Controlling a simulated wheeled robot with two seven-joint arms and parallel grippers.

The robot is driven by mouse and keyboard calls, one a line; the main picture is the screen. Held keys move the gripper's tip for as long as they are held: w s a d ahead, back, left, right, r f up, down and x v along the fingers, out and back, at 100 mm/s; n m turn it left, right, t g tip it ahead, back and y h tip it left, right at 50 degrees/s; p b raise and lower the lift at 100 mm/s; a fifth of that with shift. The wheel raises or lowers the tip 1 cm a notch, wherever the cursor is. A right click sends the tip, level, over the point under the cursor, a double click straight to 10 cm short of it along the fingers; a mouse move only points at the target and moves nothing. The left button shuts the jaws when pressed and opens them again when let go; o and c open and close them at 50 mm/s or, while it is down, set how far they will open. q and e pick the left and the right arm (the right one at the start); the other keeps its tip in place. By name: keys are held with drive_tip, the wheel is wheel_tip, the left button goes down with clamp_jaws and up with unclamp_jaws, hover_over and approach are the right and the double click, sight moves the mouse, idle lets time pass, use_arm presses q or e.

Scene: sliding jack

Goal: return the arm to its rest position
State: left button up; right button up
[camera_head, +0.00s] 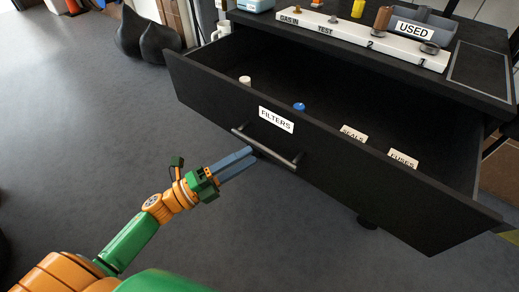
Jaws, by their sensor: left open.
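My left arm comes in from the lower left, orange and green. Its gripper (236,162) has blue-grey fingers and is open. The fingertips are close to the left end of the dark bar handle (270,149) on the drawer front; I cannot tell whether they touch it. The black drawer (330,182) is pulled out and carries a FILTERS label on its front. Inside it I see a white item (245,80), a blue item (299,106), and SEALS and FUSES labels. My right gripper is not in view.
The black bench top (480,75) above holds a white strip (360,36) marked GAS IN and TEST, and a grey tray marked USED (424,20). Black bean-bag-like shapes (145,35) lie at the back left. The grey floor (80,120) on the left is clear.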

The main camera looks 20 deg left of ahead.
use_arm(q)
drive_tip(key=shift+v, duration=0.9)
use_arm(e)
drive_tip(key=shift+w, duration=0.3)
